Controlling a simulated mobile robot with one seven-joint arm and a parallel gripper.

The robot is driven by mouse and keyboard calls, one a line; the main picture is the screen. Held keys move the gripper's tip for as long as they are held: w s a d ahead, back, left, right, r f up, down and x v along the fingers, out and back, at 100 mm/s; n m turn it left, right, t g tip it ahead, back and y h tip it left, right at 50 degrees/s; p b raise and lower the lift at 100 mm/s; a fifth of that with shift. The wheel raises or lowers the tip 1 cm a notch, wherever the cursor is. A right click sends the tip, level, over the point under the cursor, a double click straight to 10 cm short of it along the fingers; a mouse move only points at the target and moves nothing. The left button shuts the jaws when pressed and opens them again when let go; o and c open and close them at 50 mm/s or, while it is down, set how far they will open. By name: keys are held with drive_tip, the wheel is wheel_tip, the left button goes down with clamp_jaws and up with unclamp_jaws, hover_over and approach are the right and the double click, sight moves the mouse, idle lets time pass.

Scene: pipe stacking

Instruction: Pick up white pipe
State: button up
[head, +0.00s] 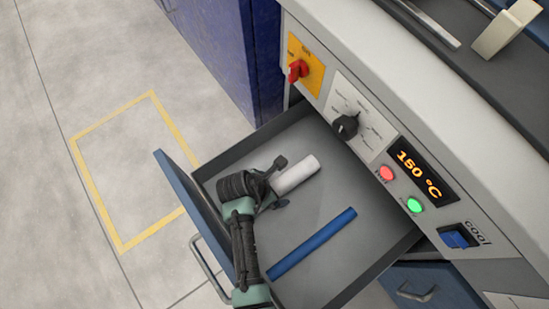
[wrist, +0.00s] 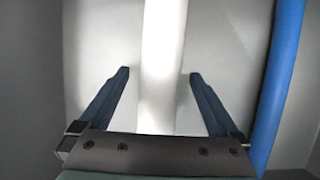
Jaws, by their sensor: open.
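The white pipe (head: 297,174) lies in the open drawer, its near end hidden by my gripper in the head view. My gripper (head: 281,181) is inside the drawer area at that near end. In the wrist view the white pipe (wrist: 163,65) runs up the middle of the picture, between the two open fingers of my gripper (wrist: 158,75). A gap shows on each side of the pipe, so neither finger appears to touch it. How high the fingertips are above the drawer floor is hard to tell.
A thin blue pipe (head: 313,243) lies in the same drawer, right of my gripper; it also shows in the wrist view (wrist: 279,85). The drawer's blue front (head: 178,185) and side walls surround the space. The control panel (head: 375,130) with knobs and buttons rises beside the drawer.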

clamp_jaws()
idle(0.5)
drive_tip(key=shift+r, duration=0.15)
